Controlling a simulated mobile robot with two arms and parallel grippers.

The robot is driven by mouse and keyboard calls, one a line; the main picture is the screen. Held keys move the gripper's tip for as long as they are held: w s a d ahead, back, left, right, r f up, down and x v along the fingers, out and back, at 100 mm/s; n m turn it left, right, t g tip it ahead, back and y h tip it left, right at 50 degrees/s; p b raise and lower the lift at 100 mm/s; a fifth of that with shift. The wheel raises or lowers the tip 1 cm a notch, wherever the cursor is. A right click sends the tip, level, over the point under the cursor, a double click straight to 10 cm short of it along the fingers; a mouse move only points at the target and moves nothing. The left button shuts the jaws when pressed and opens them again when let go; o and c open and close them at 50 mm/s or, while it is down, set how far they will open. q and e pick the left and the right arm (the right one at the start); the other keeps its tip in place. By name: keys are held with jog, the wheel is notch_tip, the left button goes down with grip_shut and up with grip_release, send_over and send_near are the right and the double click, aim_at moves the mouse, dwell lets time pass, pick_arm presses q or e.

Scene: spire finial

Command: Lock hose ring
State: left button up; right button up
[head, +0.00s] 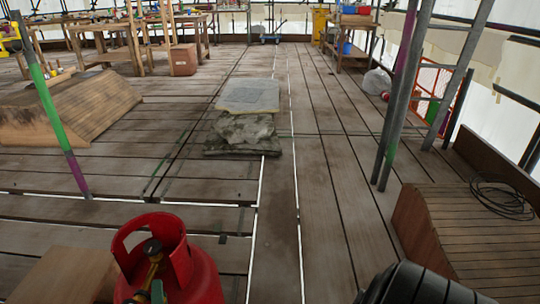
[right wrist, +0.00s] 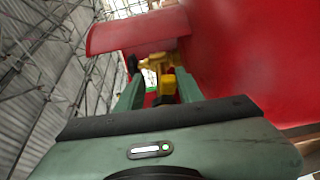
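A red gas cylinder (head: 185,272) with a curved guard collar stands at the bottom left of the head view. A brass valve (head: 153,252) with a dark knob sits inside the collar. In the right wrist view, the red cylinder (right wrist: 240,60) fills the upper right. A hose ring cannot be made out. A green finger of this gripper (head: 157,291) shows at the valve in the head view. My left gripper is not in view.
A wooden block (head: 65,276) is left of the cylinder. Stone slabs (head: 246,115) lie mid-floor. Scaffold poles (head: 403,90) stand at right, near a slatted wooden platform (head: 470,235) with a coiled cable (head: 503,200).

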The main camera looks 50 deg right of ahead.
jog(key=r+n+g+p, duration=0.1)
jog(key=n+p, duration=0.1)
jog(key=p, duration=0.2)
jog(key=r+n+g+p, duration=0.1)
jog(key=p, duration=0.3)
jog(key=r+n+p, duration=0.1)
jog(key=n+p, duration=0.1)
jog(key=p, duration=0.2)
jog(key=shift+w+a+r+n+g+y, duration=0.25)
jog(key=shift+r+n+g+y, duration=0.05)
jog(key=shift+g, duration=0.1)
jog(key=f+v, duration=0.2)
jog(key=v, duration=0.5)
jog(key=s+d+f+m+g+y+p, duration=0.1)
jog(key=s+d+f+m+g+y, duration=0.15)
jog(key=s+d+m+g, duration=0.4)
jog(key=s+d+f+m+g+y+p, duration=0.1)
jog(key=s+d+m+g+y+p, duration=0.2)
jog(key=s+m, duration=0.5)
jog(key=s+f+g+y+p, duration=0.1)
jog(key=s+f+y+p, duration=0.2)
jog(key=s+f+p, duration=0.5)
notch_tip(320, 180, down, 4)
jog(key=shift+s+d+f+m, duration=0.1)
jog(key=shift+s+d+m, duration=0.25)
jog(key=shift+s, duration=0.1)
jog(key=shift+g, duration=0.25)
